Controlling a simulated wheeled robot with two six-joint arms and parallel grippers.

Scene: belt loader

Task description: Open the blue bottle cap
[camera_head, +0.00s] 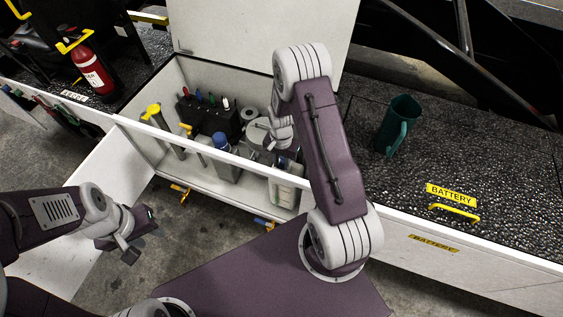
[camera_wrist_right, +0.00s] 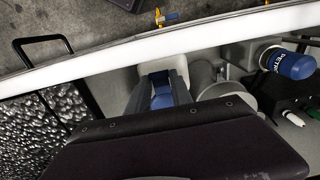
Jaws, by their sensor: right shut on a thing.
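My right gripper (camera_wrist_right: 161,92) is shut on a blue cap (camera_wrist_right: 162,98) atop a pale bottle, as the right wrist view shows from above. In the head view this pale, translucent bottle (camera_head: 287,190) stands at the front of the open white compartment, with my right arm covering much of its top. A second, grey bottle (camera_head: 228,172) with a blue cap (camera_head: 221,141) stands left of it; its cap also shows in the right wrist view (camera_wrist_right: 296,65), bearing white lettering. My left gripper (camera_head: 131,242) hangs empty at lower left, away from the bottles; its jaw opening is unclear.
The white compartment (camera_head: 196,182) has a raised front wall close to the bottles. It also holds yellow-handled tools, a black rack (camera_head: 212,122) and a tape roll (camera_head: 249,114). A green mug (camera_head: 398,125) stands on the dark speckled top at right, near a yellow handle (camera_head: 454,211).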

